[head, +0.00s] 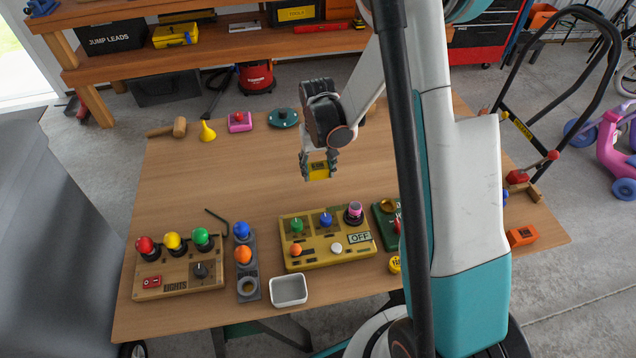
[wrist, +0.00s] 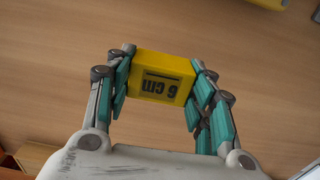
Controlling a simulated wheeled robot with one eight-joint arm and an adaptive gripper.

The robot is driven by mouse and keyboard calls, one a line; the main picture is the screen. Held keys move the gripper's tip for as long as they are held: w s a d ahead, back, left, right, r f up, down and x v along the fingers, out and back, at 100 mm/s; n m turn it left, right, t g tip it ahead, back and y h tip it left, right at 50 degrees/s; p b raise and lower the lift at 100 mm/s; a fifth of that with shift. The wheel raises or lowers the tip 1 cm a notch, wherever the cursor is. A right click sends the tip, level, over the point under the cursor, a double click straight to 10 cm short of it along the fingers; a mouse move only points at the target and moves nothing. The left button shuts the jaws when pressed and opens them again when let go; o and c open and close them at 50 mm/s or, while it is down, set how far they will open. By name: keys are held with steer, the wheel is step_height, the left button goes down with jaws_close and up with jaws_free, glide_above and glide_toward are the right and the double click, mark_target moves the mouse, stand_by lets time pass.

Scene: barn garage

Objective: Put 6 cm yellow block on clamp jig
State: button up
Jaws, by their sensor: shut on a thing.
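The yellow block (wrist: 161,77), marked "6 cm", is between the two fingers of my gripper (wrist: 160,85) in the wrist view, with the printing upside down. In the head view my gripper (head: 319,172) is shut on the yellow block (head: 319,167) over the middle of the table, pointing down. The block appears held above the bare wood; the exact height is hard to tell. A wooden fixture with red-tipped levers (head: 526,186) at the table's right edge looks like the clamp jig. My arm hides part of the table beside it.
The wooden table (head: 200,170) is clear around my gripper. Along its front stand a lights panel (head: 180,280), a grey holder with coloured knobs (head: 248,290), a yellow control box (head: 310,262) and a white tray (head: 288,290). A mallet, funnel and pink item (head: 240,122) lie at the back.

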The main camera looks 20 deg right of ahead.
mark_target(318, 188)
steer(key=shift+f+b, duration=0.65)
steer(key=shift+f, duration=2.15)
steer(key=shift+f, duration=0.2)
steer(key=o, duration=1.1)
steer(key=shift+o, duration=0.2)
steer(key=shift+r, duration=0.1)
